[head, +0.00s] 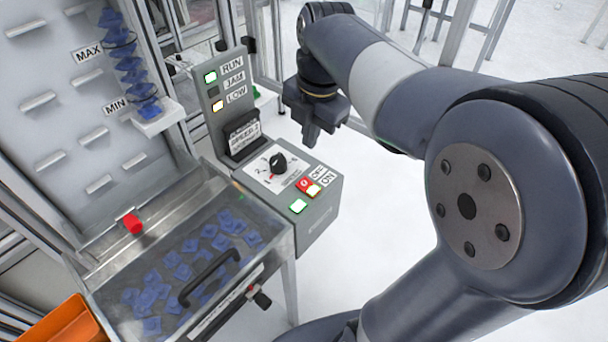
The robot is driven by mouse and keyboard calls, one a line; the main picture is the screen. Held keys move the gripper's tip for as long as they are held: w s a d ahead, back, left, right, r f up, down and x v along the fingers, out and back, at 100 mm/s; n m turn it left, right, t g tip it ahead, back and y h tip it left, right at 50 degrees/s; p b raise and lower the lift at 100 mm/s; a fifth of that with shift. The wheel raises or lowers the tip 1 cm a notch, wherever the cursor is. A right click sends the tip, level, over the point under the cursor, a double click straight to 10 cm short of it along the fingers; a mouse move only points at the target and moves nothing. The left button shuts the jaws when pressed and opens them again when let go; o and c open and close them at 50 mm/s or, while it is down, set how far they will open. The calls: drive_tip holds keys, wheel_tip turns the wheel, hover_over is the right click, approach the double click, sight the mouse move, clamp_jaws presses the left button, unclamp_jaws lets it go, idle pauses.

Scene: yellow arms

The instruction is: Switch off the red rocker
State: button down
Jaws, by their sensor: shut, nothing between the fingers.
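The red rocker (304,184) sits on the sloped top of a grey control box (318,222), beside labels that read OFF and ON. A lit, pale yellow-white part (314,191) shows right at its lower right end. Which side of the rocker is pressed is too small to tell. My gripper (311,140) is shut and empty. It points down above and behind the box, apart from the rocker in the picture.
An upright panel (226,100) with RUN, JAM and LOW lamps stands behind. A clear-lidded bin (180,275) with blue parts and a black handle is at left.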

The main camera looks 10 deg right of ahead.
sight(303, 184)
drive_tip(key=f, duration=0.4)
drive_tip(key=w+f, duration=0.1)
drive_tip(key=f, duration=0.3)
drive_tip(key=a+f, duration=0.1)
drive_tip(key=f, duration=0.4)
drive_tip(key=shift+w, duration=0.15)
